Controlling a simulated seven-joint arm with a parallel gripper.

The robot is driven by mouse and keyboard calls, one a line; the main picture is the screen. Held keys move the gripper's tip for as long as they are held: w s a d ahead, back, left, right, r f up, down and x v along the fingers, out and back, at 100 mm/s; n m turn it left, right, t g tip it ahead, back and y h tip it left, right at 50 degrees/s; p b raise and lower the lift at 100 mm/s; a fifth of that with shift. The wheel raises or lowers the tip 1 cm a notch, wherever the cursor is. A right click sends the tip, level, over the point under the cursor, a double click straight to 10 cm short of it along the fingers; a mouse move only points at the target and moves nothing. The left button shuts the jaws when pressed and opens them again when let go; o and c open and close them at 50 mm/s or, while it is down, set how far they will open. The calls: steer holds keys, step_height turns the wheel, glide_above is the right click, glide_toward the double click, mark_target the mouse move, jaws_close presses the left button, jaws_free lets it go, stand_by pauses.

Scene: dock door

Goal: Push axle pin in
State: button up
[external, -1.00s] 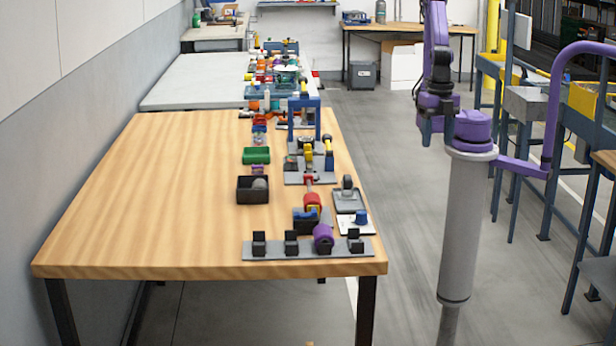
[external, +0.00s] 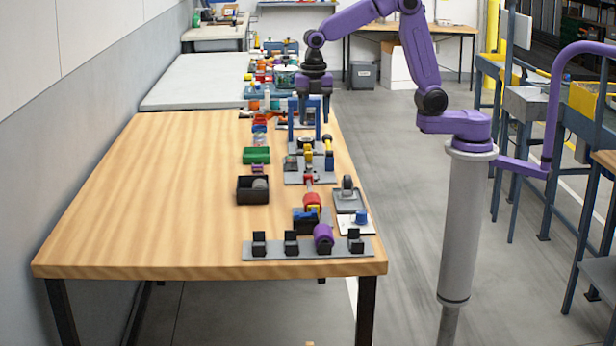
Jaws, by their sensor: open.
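My gripper (external: 314,112) is open and points down over the far part of the wooden table. It hangs at the blue frame (external: 292,128) in this picture and covers part of it. I cannot tell its height or whether it touches the frame. I cannot make out for certain which part is the axle pin. A purple cylinder (external: 323,235) sits on a grey plate with black brackets (external: 274,250) at the near edge. A red and yellow part (external: 312,202) with a thin rod (external: 309,182) above it in the picture lies behind that plate.
A black bin (external: 252,196) with a round grey item and a green tray (external: 256,155) stand left of the fixtures. A grey tray (external: 346,206) and a white plate with a blue knob (external: 361,217) are at the right edge. The wooden table's left side (external: 150,190) is clear.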

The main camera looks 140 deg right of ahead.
mark_target(308, 176)
steer(key=d+f, duration=0.1)
steer(key=f, duration=0.4)
steer(key=d+f, duration=0.1)
steer(key=f, duration=0.5)
steer(key=s+d+f, duration=0.1)
steer(key=f, duration=0.5)
steer(key=shift+s+f, duration=0.1)
steer(key=shift+f, duration=0.15)
